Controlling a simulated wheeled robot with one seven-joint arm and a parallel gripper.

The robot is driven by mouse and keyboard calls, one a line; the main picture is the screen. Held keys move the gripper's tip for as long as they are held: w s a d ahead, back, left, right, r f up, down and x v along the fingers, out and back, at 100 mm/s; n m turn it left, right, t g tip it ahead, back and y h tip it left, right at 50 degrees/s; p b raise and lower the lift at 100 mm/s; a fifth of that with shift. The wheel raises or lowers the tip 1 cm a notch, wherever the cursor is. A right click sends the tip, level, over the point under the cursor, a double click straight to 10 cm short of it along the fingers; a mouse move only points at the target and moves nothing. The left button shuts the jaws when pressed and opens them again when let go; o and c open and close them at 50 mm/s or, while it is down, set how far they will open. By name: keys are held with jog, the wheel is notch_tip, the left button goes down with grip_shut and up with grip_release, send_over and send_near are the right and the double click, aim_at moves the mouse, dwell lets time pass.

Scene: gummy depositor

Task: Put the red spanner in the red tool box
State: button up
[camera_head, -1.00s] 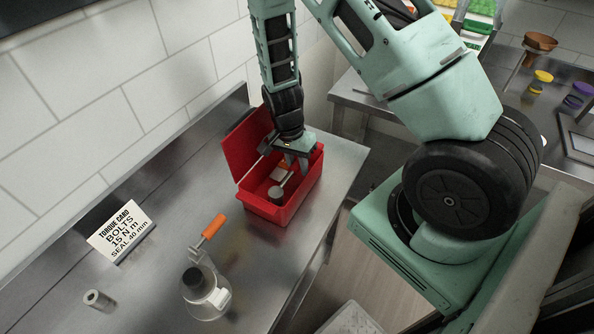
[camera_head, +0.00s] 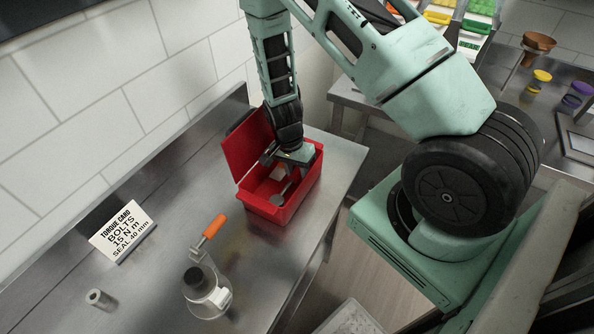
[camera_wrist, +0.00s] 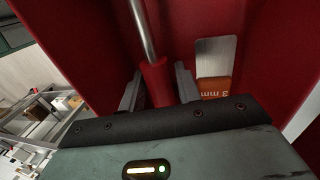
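The red tool box (camera_head: 268,207) stands open on the steel bench, its lid raised on the left. My gripper (camera_head: 297,160) is low at the box's opening in the head view. In the wrist view, my gripper (camera_wrist: 160,90) has its two fingers on either side of the red handle of the red spanner (camera_wrist: 157,78), seemingly closed on it with little or no gap. The spanner's metal shaft runs away from the handle against the red box walls. In the head view, its grey head (camera_head: 278,199) shows inside the box; the handle is hidden by my gripper.
An orange-ended metal piece marked "3 mm" (camera_wrist: 214,85) is in the box beside the spanner.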

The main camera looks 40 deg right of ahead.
notch_tip(320, 180, up, 12)
jog(key=w+b, duration=0.2)
jog(key=b, duration=0.1)
jog(key=shift+a, duration=0.35)
jog(key=shift+w+r, duration=0.1)
